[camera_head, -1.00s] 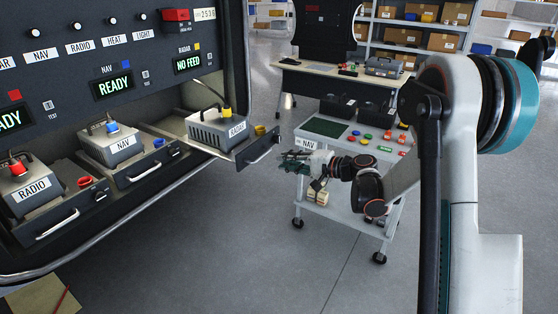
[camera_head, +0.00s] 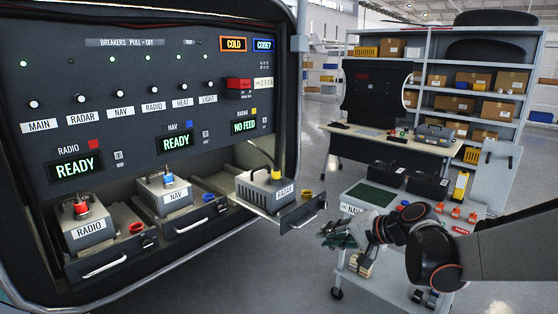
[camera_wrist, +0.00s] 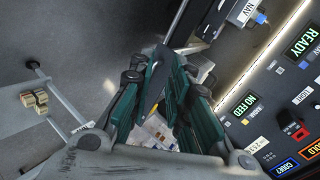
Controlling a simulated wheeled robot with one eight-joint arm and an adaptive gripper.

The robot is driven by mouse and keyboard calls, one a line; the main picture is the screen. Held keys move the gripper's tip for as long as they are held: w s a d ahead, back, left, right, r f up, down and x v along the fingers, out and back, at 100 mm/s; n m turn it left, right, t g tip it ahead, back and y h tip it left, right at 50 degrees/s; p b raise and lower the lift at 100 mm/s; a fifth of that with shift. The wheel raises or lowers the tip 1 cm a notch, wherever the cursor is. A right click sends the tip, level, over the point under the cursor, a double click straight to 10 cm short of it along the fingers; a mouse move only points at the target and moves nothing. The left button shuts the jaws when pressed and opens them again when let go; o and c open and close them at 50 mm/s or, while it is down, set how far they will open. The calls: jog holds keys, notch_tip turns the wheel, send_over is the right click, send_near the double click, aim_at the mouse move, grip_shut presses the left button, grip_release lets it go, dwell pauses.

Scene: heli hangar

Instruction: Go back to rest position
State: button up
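My gripper (camera_head: 336,234) is in the middle right of the head view, held out to the left of my arm. It is near the left edge of the cart and in front of the open RADAR drawer (camera_head: 303,215), apparently apart from it. In the wrist view its dark green fingers (camera_wrist: 160,92) stand apart with background showing between them, and I see nothing held. The RADAR unit (camera_head: 265,190) sits in its pulled-out drawer with a yellow plug on top.
The panel (camera_head: 130,75) shows READY for RADIO and NAV and NO FEED for RADAR. RADIO (camera_head: 88,228) and NAV (camera_head: 165,197) units sit in drawers to the left. A wheeled cart (camera_head: 350,208) carries parts near my arm. A desk (camera_head: 395,142) and shelves (camera_head: 425,95) stand behind.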

jog(key=s+d+n+h, duration=0.2)
jog(key=s+n+h, duration=0.1)
jog(key=s, duration=1.1)
jog(key=s+d+n+h, duration=0.3)
jog(key=s+h, duration=0.2)
jog(key=s, duration=0.8)
jog(key=shift+s+d+g, duration=0.2)
jog(key=shift+s+g, duration=0.2)
